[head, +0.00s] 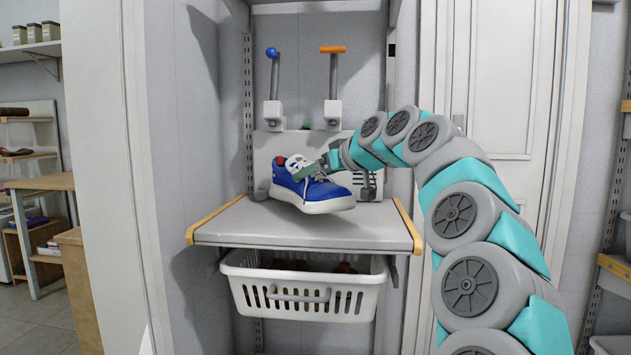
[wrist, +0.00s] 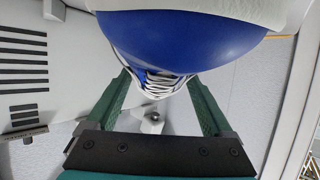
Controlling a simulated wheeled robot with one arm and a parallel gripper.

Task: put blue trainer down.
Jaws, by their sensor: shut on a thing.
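The blue trainer (head: 307,191) has a white sole and white laces. In the head view it is over the grey shelf (head: 290,229), toe to the right and slightly tilted; I cannot tell whether its sole touches the shelf. My gripper (head: 311,170) is shut on the trainer's upper part from the right and above. In the wrist view the blue trainer (wrist: 185,40) fills the top middle, with its laces between the green fingers of my gripper (wrist: 158,85). The far side of the trainer is hidden.
A white basket (head: 300,292) with dark things inside hangs below the shelf. Behind the shelf stand a blue-knobbed lever (head: 272,75) and an orange-handled lever (head: 333,70). Wooden edge strips line both shelf sides. The front of the shelf is bare.

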